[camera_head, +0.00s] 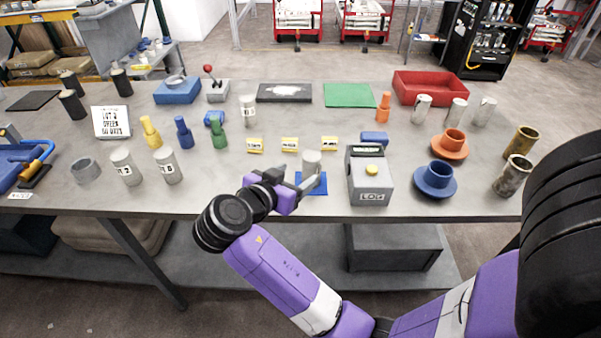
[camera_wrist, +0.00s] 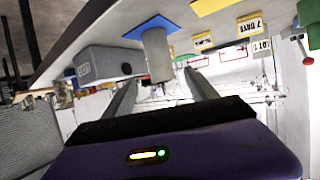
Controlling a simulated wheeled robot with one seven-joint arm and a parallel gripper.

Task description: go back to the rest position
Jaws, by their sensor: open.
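My gripper (camera_head: 297,179) is low over the front middle of the table. It is open, and its two fingers also show in the wrist view (camera_wrist: 160,80). A grey cylinder (camera_head: 312,160) stands upright on a small blue mat (camera_head: 321,187), close to the fingertips. In the wrist view the cylinder (camera_wrist: 157,58) appears between and just beyond the fingertips, with a gap to each finger. The mat (camera_wrist: 150,26) is partly hidden behind the cylinder. Nothing is held.
A grey box marked LOG (camera_head: 368,192) stands close right of the gripper. Blue (camera_head: 435,189) and orange cups (camera_head: 450,147) on saucers sit farther right. Labelled cylinders (camera_head: 168,168) stand to the left. Yellow cards (camera_head: 289,144) lie behind. The grey table's (camera_head: 235,195) front edge is below.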

